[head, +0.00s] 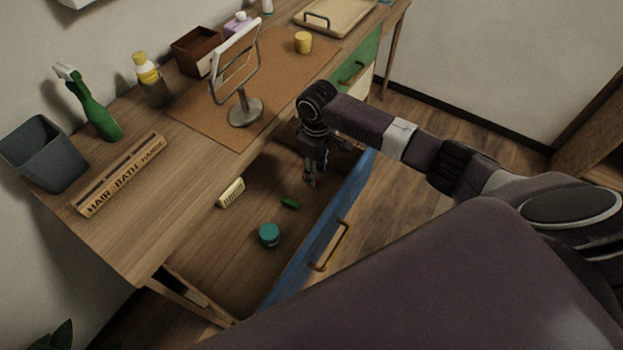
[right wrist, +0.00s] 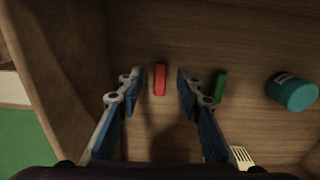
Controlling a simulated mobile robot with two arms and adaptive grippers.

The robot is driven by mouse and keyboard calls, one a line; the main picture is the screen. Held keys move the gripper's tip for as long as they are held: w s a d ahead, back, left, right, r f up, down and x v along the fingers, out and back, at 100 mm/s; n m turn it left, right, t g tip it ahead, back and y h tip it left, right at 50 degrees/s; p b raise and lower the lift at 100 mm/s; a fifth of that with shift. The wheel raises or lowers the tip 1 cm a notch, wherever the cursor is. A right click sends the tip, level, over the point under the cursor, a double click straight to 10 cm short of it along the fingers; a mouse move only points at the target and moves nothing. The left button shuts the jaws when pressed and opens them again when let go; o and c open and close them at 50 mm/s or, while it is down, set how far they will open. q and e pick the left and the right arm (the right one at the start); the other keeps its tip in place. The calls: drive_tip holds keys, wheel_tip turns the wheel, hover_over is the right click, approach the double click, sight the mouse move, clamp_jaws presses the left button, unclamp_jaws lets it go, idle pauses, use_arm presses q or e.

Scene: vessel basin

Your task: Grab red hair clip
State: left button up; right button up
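The red hair clip (right wrist: 160,78) lies on the drawer floor in the right wrist view, between and just beyond the fingertips of my right gripper (right wrist: 160,77). The fingers are apart and nothing is held. In the head view my right gripper (head: 312,180) reaches down into the open blue-fronted drawer (head: 318,240); only a tiny bit of red shows by its fingertips. My left gripper does not show.
A green clip (right wrist: 220,85) lies right of the red one, with a teal jar (right wrist: 291,92) farther right. A cream comb or brush (head: 231,192) is also in the drawer. The drawer side wall (right wrist: 65,70) stands left of the gripper. A mirror (head: 244,111) stands on the table above.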

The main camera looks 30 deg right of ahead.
drive_tip(key=shift+f, duration=1.4)
drive_tip(key=shift+c, duration=0.6)
drive_tip(key=c, duration=0.7)
drive_tip(key=shift+r, duration=0.1)
